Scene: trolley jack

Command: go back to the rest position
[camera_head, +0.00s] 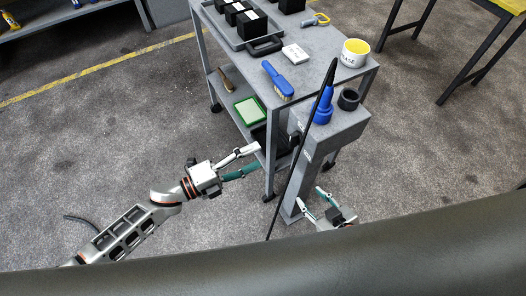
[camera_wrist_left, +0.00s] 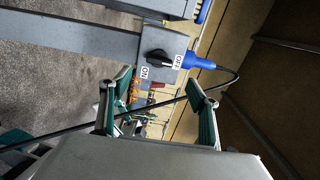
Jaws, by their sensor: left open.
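My left gripper (camera_head: 256,158) is open and empty, beside the front legs of the grey trolley, left of the grey post. It also shows in the left wrist view (camera_wrist_left: 157,82), its two fingers apart with nothing between them. My right gripper (camera_head: 311,195) is low in front of the post's foot; its fingers are apart and seem to hold nothing. The grey post (camera_head: 350,125) carries a blue plug (camera_head: 323,106) with a dark cable. In the left wrist view the post's black rotary switch (camera_wrist_left: 158,56) has labels at two sides, and the blue plug (camera_wrist_left: 198,62) stands beyond it.
The grey trolley (camera_head: 325,60) holds a tray with black blocks, a blue brush (camera_head: 278,79) and a white and yellow cup (camera_head: 354,53). The dark cable (camera_head: 289,182) hangs down between my grippers. Floor at the left is clear.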

